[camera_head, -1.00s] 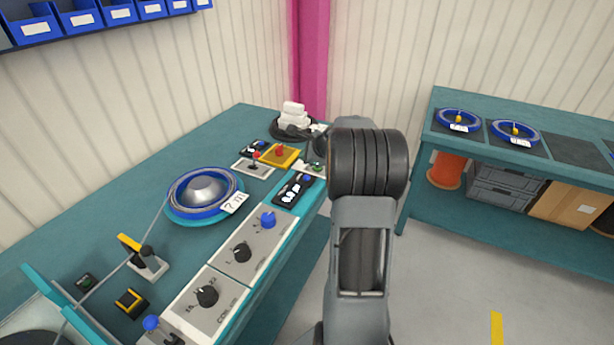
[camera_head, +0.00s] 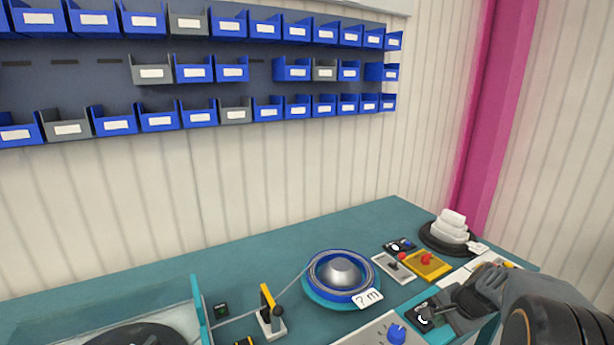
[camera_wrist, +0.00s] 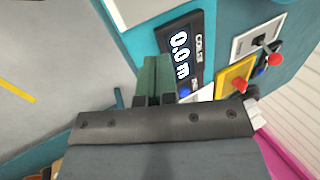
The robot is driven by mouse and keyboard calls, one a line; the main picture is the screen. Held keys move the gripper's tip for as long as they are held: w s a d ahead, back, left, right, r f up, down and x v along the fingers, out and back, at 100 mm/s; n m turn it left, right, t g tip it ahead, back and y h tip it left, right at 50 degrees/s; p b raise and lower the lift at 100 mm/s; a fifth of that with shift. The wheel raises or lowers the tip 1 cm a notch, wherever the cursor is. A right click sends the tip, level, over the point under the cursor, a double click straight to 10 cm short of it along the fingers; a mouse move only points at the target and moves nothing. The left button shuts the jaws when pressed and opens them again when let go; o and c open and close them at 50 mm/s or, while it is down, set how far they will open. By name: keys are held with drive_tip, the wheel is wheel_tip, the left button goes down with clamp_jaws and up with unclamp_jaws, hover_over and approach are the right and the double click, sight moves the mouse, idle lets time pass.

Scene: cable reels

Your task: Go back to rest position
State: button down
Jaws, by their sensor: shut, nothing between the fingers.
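My gripper (camera_head: 452,305) is at the lower right of the head view, above the front right part of the teal workbench (camera_head: 245,258). In the wrist view my gripper (camera_wrist: 155,75) has its fingers together with nothing between them. Beside it there is a dark display (camera_wrist: 180,50) reading 0.0 m. In the head view the gripper partly covers the display area of the bench.
A blue cable reel (camera_head: 340,275) with a "? m" tag sits on the bench. A yellow box with a red button (camera_head: 427,264) and a black reel with white blocks (camera_head: 449,233) stand behind the gripper. Blue bins (camera_head: 195,68) line the wall.

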drive_tip(key=s+a+r+n+h+p, duration=0.1)
drive_tip(key=s+a+r+n+p, duration=0.1)
drive_tip(key=s+a+r+n, duration=0.4)
drive_tip(key=s+a+r+n+h+p, duration=0.1)
drive_tip(key=s+a+r+n+p, duration=0.2)
drive_tip(key=a, duration=0.7)
drive_tip(key=s+r+n, duration=0.2)
drive_tip(key=s+n, duration=0.2)
drive_tip(key=s, duration=0.1)
drive_tip(key=shift+s+a+r+g, duration=0.15)
drive_tip(key=shift+a+r+g, duration=0.1)
drive_tip(key=shift+r+g, duration=0.1)
